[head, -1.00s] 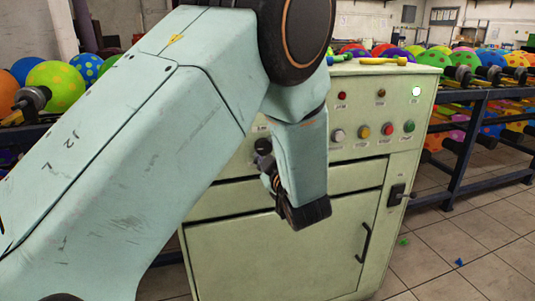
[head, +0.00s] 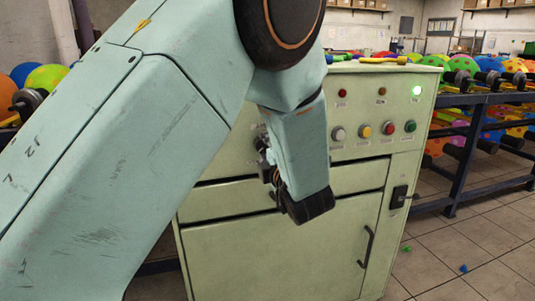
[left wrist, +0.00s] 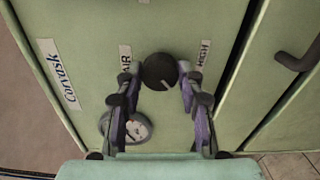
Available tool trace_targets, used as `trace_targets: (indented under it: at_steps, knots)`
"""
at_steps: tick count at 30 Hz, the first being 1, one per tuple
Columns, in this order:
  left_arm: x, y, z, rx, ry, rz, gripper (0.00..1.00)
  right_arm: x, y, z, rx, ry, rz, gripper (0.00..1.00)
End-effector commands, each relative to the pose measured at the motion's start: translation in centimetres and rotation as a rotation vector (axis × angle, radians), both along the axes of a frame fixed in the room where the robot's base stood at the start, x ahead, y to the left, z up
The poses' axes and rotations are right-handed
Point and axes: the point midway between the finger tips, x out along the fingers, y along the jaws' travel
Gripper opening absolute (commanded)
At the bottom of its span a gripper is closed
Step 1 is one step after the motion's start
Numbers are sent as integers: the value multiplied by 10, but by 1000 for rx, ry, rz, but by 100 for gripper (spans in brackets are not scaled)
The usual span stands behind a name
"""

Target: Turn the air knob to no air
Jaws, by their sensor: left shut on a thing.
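The black round air knob (left wrist: 158,72) shows in the left wrist view on the pale green panel, between an "AIR" label (left wrist: 125,57) and a "HIGH" label (left wrist: 203,52). My left gripper (left wrist: 158,84) has one finger on each side of the knob and is shut on it. In the head view, my left gripper (head: 265,165) is at the cabinet front, and my arm hides the knob there. My right gripper is in neither view.
The green cabinet (head: 260,255) has a light row, several buttons (head: 365,131), a door handle (head: 367,246) and a black side switch (head: 399,197). A round gauge (left wrist: 130,128) sits below the knob. Balloon racks (head: 470,100) stand at right, with open tiled floor (head: 480,240) before them.

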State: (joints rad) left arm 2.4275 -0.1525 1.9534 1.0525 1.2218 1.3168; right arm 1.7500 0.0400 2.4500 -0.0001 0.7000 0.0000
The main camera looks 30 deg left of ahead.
Motion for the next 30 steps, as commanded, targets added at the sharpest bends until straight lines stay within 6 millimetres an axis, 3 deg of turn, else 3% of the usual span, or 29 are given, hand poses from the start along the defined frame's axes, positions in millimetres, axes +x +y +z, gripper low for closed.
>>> trace_targets:
  at_steps: [22,23,30]
  knots:
    - [1,1,4,-50,-72,2,6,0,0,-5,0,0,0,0]
    - [1,1,4,-50,-72,2,40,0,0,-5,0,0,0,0]
    - [0,0,2,-51,-66,0,61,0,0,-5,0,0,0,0]
